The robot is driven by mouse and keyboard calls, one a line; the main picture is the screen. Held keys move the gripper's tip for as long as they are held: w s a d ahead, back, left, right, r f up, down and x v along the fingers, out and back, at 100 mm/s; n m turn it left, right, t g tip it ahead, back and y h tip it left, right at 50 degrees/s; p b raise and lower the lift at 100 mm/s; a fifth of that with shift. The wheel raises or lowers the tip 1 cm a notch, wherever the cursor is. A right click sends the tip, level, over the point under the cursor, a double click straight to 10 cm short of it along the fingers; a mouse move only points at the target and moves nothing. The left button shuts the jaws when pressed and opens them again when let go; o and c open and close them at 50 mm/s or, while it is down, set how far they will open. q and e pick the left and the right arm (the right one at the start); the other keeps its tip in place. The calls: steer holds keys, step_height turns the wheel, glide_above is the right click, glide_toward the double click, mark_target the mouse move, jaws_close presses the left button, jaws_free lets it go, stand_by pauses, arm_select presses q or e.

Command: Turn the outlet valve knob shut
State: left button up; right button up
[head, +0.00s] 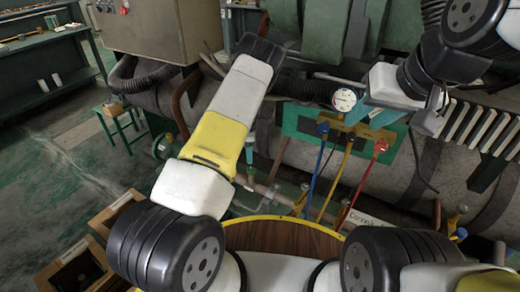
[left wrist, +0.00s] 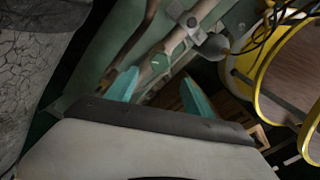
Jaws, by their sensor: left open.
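My left gripper shows in the left wrist view (left wrist: 160,78), its two teal fingers spread apart with nothing between them. Beyond the fingers run a copper-coloured pipe (left wrist: 176,40) and a valve-like fitting with a dark round end (left wrist: 214,46). I cannot tell for sure whether that is the outlet valve knob.
Blue, yellow and red hoses (head: 343,172) hang from the manifold down to the lower pipes. A large grey tank (head: 310,160) lies behind. A green stool (head: 121,121) and open wooden boxes (head: 75,270) stand at the left. The floor (head: 60,170) there is partly free.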

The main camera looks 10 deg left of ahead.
mark_target(251, 169)
arm_select(q)
step_height(251, 169, down, 2)
steer(key=shift+w+d, duration=0.1)
step_height(251, 169, down, 7)
steer(key=shift+f, duration=0.1)
stand_by(0.3)
jaws_close()
